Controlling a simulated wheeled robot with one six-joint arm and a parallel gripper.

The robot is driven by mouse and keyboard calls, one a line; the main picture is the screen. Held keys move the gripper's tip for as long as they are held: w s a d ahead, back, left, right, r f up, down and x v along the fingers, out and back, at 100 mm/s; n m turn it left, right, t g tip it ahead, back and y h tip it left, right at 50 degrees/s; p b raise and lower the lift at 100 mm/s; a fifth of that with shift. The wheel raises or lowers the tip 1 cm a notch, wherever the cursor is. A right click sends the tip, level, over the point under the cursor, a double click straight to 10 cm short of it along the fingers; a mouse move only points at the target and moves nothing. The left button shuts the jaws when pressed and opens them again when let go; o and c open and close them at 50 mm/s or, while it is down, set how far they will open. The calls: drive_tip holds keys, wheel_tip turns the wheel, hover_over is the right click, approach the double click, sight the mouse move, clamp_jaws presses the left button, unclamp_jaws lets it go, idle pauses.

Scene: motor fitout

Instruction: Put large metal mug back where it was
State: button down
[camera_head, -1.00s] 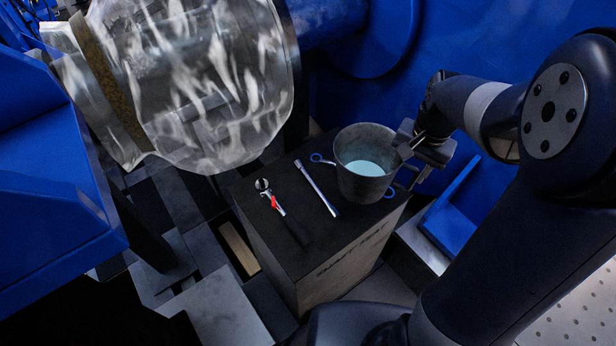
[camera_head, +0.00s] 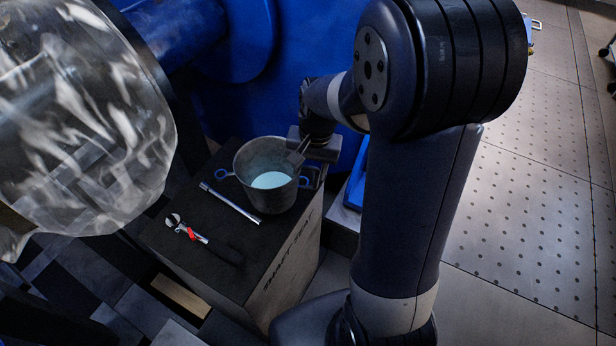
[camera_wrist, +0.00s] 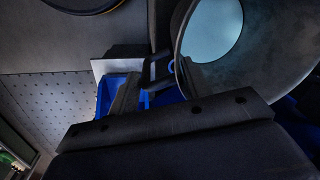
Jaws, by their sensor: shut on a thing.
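The large metal mug (camera_head: 266,187) is a dark grey metal vessel with light blue showing inside its bottom. It is over the right back part of the dark box top (camera_head: 190,245); I cannot tell whether it touches the top. My gripper (camera_head: 299,158) is at the mug's right side, shut on its wall near the rim. In the wrist view the mug (camera_wrist: 240,50) fills the upper right, with its light blue inside showing. The gripper's fingers partly hide the mug's right edge.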

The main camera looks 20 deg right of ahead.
sight(310, 189)
drive_tip(key=shift+f, duration=1.75)
drive_tip(key=shift+f+b, duration=0.15)
drive_tip(key=shift+b, duration=0.15)
drive_tip(key=c, duration=0.7)
unclamp_jaws()
